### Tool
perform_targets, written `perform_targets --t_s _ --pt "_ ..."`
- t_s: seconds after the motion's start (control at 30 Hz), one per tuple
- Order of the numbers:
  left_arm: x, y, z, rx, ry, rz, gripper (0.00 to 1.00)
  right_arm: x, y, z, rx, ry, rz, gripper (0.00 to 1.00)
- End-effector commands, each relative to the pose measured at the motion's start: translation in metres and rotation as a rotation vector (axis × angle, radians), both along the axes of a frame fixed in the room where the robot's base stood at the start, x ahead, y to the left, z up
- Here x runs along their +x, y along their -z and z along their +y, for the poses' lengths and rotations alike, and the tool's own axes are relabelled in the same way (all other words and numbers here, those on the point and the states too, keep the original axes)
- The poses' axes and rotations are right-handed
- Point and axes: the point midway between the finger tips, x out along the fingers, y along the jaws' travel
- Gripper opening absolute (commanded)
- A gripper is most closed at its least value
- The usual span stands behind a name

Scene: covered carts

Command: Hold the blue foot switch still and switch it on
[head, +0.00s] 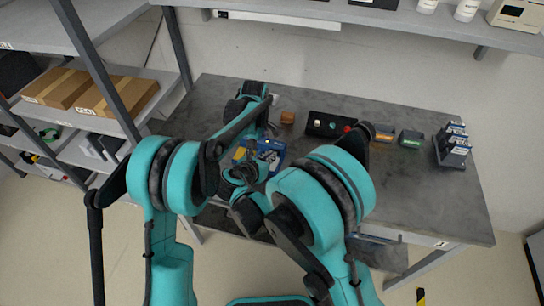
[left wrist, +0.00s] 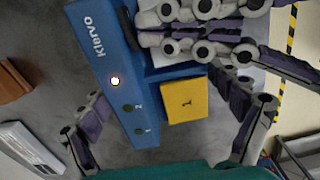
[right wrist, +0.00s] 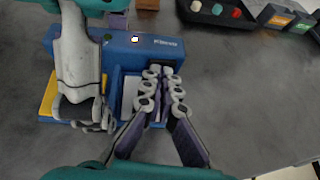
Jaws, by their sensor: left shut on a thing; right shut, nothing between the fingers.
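The blue foot switch (head: 270,147) lies on the grey table, partly behind my arms in the head view. Its body (left wrist: 102,45) reads "Klervo" and has a bright white lamp and two dark dots marked 1 and 2. A yellow pedal (left wrist: 184,101) marked 1 shows in the left wrist view. A white pedal (right wrist: 129,92) shows beside my right fingers. My left gripper (right wrist: 85,112) is shut on the foot switch at its yellow-pedal end. My right gripper (right wrist: 161,78) is shut and empty, its fingertips over the white pedal; contact is unclear.
A brown block (head: 287,117) is near the panel. The table's right front is clear.

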Motion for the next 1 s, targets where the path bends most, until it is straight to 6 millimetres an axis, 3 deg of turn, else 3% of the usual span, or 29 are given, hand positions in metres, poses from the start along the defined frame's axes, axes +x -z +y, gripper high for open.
perform_targets --t_s 0.27,0.43,0.7,1.0 --pt "0.0 0.001 0.0 0.001 -0.001 0.002 0.42 -0.009 0.0 0.003 0.0 -0.002 0.0 0.0" --pt "0.0 0.001 0.0 0.001 -0.001 0.002 0.42 -0.04 0.0 0.013 0.001 -0.004 0.001 0.0" --pt "0.0 0.001 0.001 0.001 -0.001 0.002 0.42 -0.091 -0.032 0.028 0.0 -0.004 0.0 0.0" --pt "0.0 0.001 0.0 0.0 -0.001 0.001 0.41 -0.12 -0.049 0.036 0.0 -0.001 0.0 0.0"
